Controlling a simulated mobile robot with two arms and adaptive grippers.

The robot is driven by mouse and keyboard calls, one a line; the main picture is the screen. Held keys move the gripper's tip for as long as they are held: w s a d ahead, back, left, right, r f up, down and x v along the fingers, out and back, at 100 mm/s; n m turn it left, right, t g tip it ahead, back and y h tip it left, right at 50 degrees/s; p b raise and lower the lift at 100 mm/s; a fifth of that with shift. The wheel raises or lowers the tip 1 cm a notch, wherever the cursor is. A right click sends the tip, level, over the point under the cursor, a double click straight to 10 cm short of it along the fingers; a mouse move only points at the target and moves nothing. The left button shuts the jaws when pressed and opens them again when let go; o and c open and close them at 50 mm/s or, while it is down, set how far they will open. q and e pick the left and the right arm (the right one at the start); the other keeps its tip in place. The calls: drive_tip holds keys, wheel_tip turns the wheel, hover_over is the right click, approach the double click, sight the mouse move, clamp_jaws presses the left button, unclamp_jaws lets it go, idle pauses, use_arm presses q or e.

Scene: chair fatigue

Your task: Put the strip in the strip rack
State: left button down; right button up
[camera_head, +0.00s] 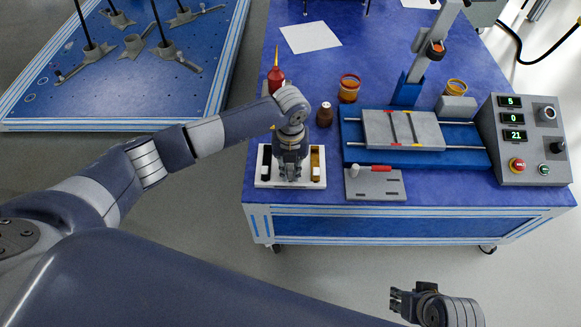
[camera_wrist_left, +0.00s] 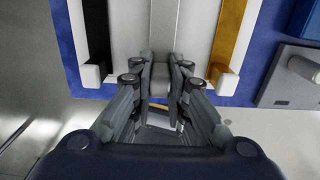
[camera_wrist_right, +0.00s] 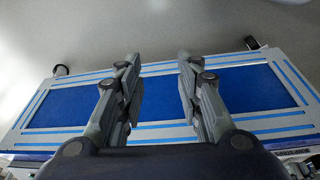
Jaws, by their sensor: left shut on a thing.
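The white strip rack (camera_head: 320,182) sits at the table's front left. A black strip (camera_wrist_left: 97,35) lies in its left part and an orange-brown strip (camera_wrist_left: 228,40) in its right part, each with a white end block. My left gripper (camera_head: 290,172) points down over the rack's middle, shut on the block at the end of a grey strip (camera_wrist_left: 164,30). That strip runs between the other two; whether it is fully down in the rack cannot be told, as the fingers hide its end. My right gripper (camera_wrist_right: 160,68) is open and empty, in front of the table's front side.
A red oil can (camera_head: 275,80) and a brown bottle (camera_head: 324,114) stand behind the rack. The test machine (camera_head: 362,158), a plate with a red-handled tool (camera_head: 376,186), and a control box (camera_head: 525,145) are to the right. A second blue table (camera_head: 130,100) is left.

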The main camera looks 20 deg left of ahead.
use_arm(q)
drive_tip(key=shift+f, duration=0.25)
drive_tip(key=shift+f+b, duration=0.25)
drive_tip(key=shift+b, duration=0.05)
drive_tip(key=c, duration=1.5)
unclamp_jaws()
use_arm(e)
drive_tip(key=v, duration=0.2)
drive_tip(key=shift+r, duration=0.3)
use_arm(q)
drive_tip(key=shift+r, duration=0.15)
wheel_tip(320, 180, up, 12)
drive_tip(key=shift+f, duration=0.1)
use_arm(e)
drive_tip(key=shift+w, duration=0.1)
use_arm(q)
drive_tip(key=shift+d, duration=0.1)
